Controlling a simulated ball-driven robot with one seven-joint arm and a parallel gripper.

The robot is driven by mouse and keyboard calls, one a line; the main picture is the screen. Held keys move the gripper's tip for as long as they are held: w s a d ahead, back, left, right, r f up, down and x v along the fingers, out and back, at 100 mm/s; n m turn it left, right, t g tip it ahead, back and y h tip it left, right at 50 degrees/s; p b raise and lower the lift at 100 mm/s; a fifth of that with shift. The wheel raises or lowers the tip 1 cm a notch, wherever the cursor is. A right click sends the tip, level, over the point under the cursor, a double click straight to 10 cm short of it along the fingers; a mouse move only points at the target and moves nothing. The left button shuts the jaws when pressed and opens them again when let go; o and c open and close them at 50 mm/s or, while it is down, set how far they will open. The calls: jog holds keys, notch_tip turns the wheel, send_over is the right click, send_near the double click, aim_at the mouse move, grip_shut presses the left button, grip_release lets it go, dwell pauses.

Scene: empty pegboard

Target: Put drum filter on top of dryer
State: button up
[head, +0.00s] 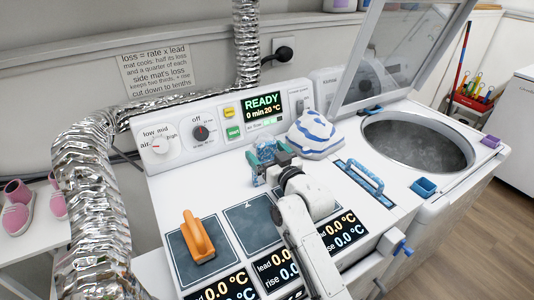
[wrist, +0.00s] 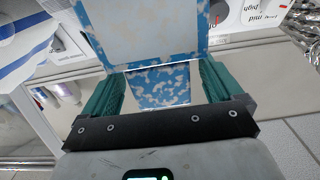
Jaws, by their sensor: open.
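A blue-and-white mottled framed piece (head: 265,151), perhaps the drum filter, stands upright on the white dryer top (head: 180,200) below the control panel. In the wrist view its pale panel and mottled border (wrist: 145,35) fill the top middle, with a mottled block (wrist: 158,88) below. My gripper (head: 268,164) is open, with its green fingers on either side of this block; the wrist view shows the gripper (wrist: 155,82) too. I cannot tell whether the fingers touch it. A light-blue handle (head: 365,178) sits in a dark-blue slot to the right.
A folded blue-and-white cloth (head: 316,136) lies right of my gripper. An orange-handled block (head: 198,236) sits on a dark pad at left, beside an empty dark pad (head: 252,226). The round drum opening (head: 418,142) lies under a raised lid (head: 400,55). A silver duct (head: 95,210) runs at left.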

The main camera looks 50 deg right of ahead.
jog(key=b+v, duration=0.1)
jog(key=v, duration=0.6)
jog(key=shift+s, duration=0.2)
